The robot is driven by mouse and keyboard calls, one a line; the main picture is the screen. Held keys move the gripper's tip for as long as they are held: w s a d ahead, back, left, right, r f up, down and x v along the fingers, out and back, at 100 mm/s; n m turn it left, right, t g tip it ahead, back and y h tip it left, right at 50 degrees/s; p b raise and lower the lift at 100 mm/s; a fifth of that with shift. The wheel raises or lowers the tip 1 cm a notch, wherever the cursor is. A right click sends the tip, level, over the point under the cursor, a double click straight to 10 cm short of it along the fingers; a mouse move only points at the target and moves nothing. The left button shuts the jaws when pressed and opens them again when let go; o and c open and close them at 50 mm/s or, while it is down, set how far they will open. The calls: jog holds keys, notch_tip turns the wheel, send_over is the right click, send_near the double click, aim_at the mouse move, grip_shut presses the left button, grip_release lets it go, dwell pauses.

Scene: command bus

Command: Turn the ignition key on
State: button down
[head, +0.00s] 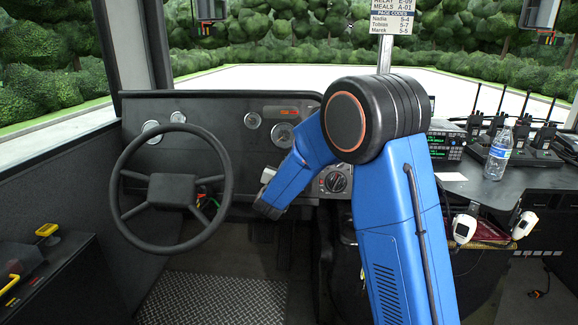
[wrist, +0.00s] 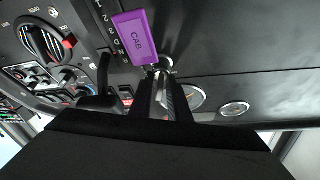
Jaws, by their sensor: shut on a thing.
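In the wrist view, my gripper (wrist: 165,95) is shut on the ignition key (wrist: 163,68) at the dark dash panel. Only a little of the key's metal shows beyond the fingers, beside a round silver lock. A purple tag (wrist: 136,36) marked CAB hangs at the key, next to the fingertips. How far the key is turned cannot be told. In the head view, my blue arm reaches to the dash right of the steering wheel, and the gripper and key are hidden behind it.
The steering wheel (head: 175,187) stands left of my arm, with small coloured pieces (head: 205,195) behind its rim. In the wrist view, a selector lever (wrist: 100,85) and a rotary knob (wrist: 42,40) are close left. A bottle (head: 497,153) and radios (head: 545,135) stand on the right counter.

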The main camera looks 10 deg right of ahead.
jog(key=shift+m+g+h, duration=0.7)
jog(key=shift+m, duration=1.4)
jog(key=c, duration=1.9)
grip_release()
jog(key=v, duration=1.7)
jog(key=shift+s+a, duration=0.1)
jog(key=shift+a, duration=0.15)
